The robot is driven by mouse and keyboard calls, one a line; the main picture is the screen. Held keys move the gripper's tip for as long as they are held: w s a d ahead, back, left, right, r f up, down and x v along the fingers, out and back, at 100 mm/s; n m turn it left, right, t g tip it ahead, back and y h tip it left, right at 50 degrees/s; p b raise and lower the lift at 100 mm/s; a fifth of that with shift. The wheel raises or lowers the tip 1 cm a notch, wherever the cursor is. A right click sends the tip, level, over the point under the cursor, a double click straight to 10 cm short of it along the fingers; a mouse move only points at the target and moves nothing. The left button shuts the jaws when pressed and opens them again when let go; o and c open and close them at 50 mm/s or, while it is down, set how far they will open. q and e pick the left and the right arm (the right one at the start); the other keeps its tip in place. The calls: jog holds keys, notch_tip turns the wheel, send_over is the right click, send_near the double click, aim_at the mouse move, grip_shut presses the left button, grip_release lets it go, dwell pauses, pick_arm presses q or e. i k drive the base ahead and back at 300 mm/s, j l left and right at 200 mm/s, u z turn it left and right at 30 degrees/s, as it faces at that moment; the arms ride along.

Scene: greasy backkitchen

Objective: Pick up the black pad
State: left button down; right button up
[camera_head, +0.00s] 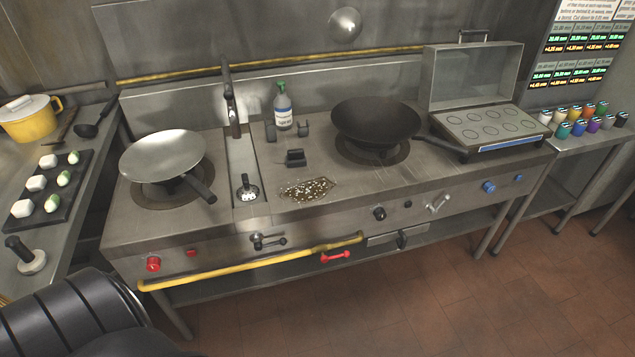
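A small black block-like object (295,158), which looks like the black pad, sits on the steel stove top between the two woks. It lies just behind a patch of brown, crumb-like grime (308,188). Its exact shape is too small to tell. Nothing is touching it from above. Neither of my grippers is in view. A dark ribbed part at the bottom left appears to be my own body or arm.
A light wok (163,155) stands left, a dark wok (376,122) right. A bottle (283,108) and small grey items stand behind the pad. A tap (231,100) rises left of it. A yellow rail (250,262) runs along the stove front.

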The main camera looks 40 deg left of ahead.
aim_at(295, 157)
jog(key=j+u, duration=0.15)
jog(key=u, duration=1.05)
